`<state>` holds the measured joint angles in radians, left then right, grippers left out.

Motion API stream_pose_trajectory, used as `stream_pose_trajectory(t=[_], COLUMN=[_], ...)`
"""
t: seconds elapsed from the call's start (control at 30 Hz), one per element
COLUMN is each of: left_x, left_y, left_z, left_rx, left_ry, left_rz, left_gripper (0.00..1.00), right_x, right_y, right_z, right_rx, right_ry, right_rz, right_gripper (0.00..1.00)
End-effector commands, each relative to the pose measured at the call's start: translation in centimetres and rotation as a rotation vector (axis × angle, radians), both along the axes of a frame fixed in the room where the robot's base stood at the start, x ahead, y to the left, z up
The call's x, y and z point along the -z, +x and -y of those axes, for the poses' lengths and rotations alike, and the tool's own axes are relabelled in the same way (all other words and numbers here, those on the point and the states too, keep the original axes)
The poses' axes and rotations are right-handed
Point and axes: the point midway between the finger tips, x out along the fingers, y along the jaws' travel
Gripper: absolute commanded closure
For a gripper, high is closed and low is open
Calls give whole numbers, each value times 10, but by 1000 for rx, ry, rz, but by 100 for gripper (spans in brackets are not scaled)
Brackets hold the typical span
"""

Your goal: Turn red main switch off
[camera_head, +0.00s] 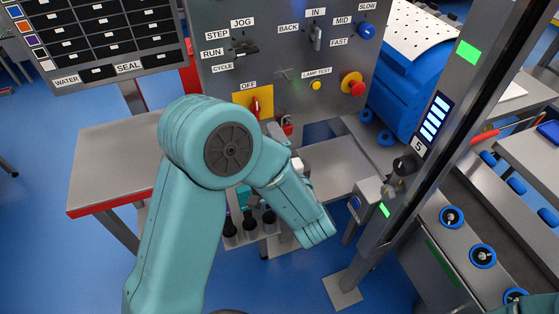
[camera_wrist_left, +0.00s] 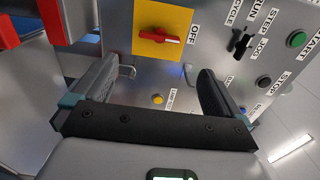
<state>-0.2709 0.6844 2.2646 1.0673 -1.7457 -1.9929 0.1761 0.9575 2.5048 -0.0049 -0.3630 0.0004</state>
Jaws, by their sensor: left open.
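The red main switch (camera_head: 256,106) is a red handle on a yellow plate (camera_head: 240,98) on the grey control panel, below an OFF label. In the head view the handle stands roughly upright, and my left arm covers the plate's lower part. In the left wrist view the red switch (camera_wrist_left: 158,37) lies along the line toward the OFF label, which is at its right. My left gripper (camera_wrist_left: 150,78) is open and empty. The switch shows beyond and above the gap between its fingers, apart from them. In the head view my left fingers are mostly hidden. My right gripper is not in view.
The panel also carries a red emergency button (camera_head: 354,87), a yellow lamp test button (camera_head: 316,85), a black selector (camera_head: 245,47), a lever (camera_head: 317,38) and a blue knob (camera_head: 365,31). A red padlock (camera_head: 287,125) hangs near the switch. A grey post (camera_head: 437,125) stands right.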

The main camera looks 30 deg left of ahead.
Motion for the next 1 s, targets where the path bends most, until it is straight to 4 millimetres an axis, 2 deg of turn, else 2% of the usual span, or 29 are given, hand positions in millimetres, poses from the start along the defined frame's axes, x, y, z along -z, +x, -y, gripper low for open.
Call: stream_pose_trajectory(t=[0.1,0.23,0.77,0.87,0.97,1.0], left_x=[1,0,0,5,32,53], left_y=[-12,-20,-22,-23,-30,-35], left_z=[16,23,25,15,-18,-36], left_rx=[3,1,-2,-25,-102,-118], left_ry=[1,0,1,1,14,24], left_rz=[1,1,1,-12,-82,-135], left_gripper=[0,0,0,0,0,0], right_x=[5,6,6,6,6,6], right_y=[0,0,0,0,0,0], right_z=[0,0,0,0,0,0], right_rx=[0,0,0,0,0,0], right_ry=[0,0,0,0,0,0], right_rz=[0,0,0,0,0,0], right_gripper=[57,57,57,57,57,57])
